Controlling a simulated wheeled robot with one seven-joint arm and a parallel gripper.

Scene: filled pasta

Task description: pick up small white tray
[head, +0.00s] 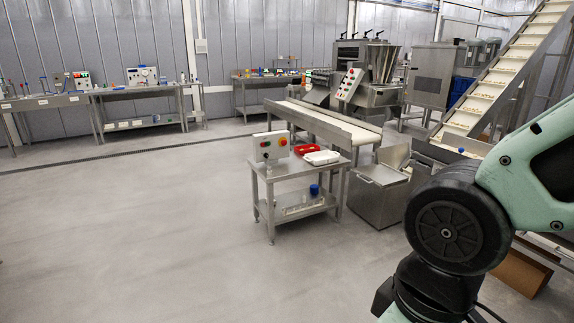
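A small white tray (322,158) lies on the right part of the top of a small steel table (289,170) in the middle of the head view. It sits just right of a red tray (306,149). Whether anything lies in the white tray is too small to tell. My arm shows at the right edge, nearer than the table and to its right. My gripper is not in view.
A control box (271,146) with buttons stands on the table's left part. A conveyor (322,123) runs behind the table, and a steel bin (379,185) stands close at its right. The floor (150,235) left and in front is clear.

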